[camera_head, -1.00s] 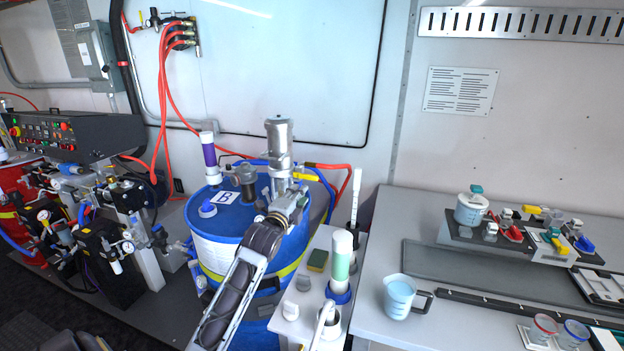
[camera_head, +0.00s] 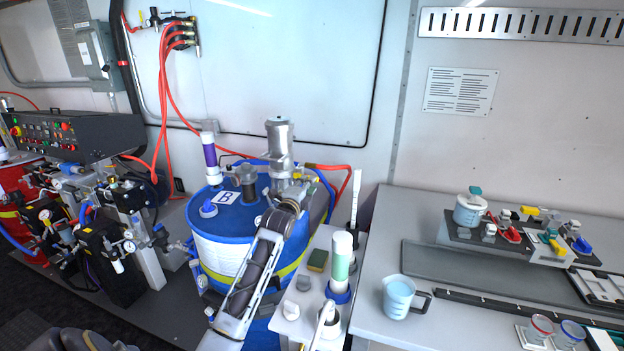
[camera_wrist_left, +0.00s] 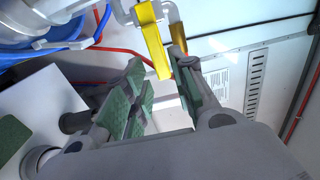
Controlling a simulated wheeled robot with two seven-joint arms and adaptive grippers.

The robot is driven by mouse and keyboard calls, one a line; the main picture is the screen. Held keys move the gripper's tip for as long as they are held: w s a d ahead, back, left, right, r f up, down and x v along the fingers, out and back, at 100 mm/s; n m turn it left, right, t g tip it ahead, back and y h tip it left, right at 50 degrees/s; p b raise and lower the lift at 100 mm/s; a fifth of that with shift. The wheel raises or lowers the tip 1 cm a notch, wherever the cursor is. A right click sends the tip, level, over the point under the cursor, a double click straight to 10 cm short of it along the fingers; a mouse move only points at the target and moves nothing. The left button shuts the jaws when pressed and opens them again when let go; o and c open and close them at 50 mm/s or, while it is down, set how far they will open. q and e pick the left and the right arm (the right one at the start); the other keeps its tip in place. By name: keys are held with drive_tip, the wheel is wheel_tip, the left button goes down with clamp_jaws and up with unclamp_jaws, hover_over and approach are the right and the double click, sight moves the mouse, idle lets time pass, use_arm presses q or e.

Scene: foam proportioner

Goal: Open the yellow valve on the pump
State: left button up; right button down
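The pump (camera_head: 279,147) is a silver upright cylinder on top of a blue drum (camera_head: 222,255) marked B. Its yellow valve handle (camera_wrist_left: 152,42) shows at the top of the left wrist view, joined to a silver pipe fitting. In the head view the handle is mostly hidden by my left gripper (camera_head: 297,188), which is beside the pump's right side. In the wrist view my left gripper (camera_wrist_left: 158,68) is open. The lower end of the yellow handle reaches into the gap between its green-padded fingers. Contact with the handle cannot be told. My right gripper is not in view.
Red hoses (camera_head: 335,168) run behind the pump. A white stand (camera_head: 306,288) with bottles and a sponge is right of the drum. A grey bench (camera_head: 378,318) with a beaker (camera_head: 398,296) is farther right. A control machine (camera_head: 75,135) stands at left.

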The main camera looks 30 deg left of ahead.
use_arm(q)
drive_tip(key=shift+p+x, duration=0.4)
drive_tip(key=shift+x, duration=2.35)
clamp_jaws()
